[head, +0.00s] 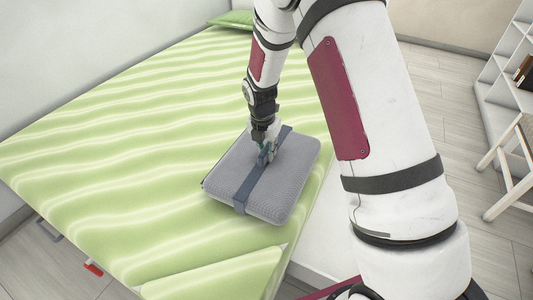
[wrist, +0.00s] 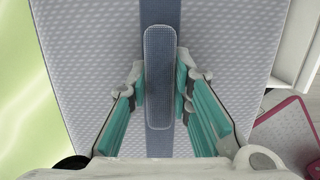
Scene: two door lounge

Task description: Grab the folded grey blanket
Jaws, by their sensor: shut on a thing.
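The folded grey blanket (head: 297,167) is a flat, textured grey bundle with a dark blue band (head: 246,187) around its middle. It is at the near right part of the green striped bed, close to the edge; I cannot tell whether it is slightly raised. In the wrist view the blanket (wrist: 235,45) fills most of the picture. A raised blue grip piece (wrist: 160,75) runs along its band. My gripper (head: 266,155) points down over the middle of the blanket. Its teal-padded fingers (wrist: 160,88) are shut on the grip piece from both sides.
The bed (head: 120,130) has a clear striped cover to the left, and a green pillow (head: 232,19) at its far end. A white shelf (head: 505,75) with books and a wooden-legged stool (head: 510,165) stand at the right. A red item (head: 93,268) shows beside the bed at lower left.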

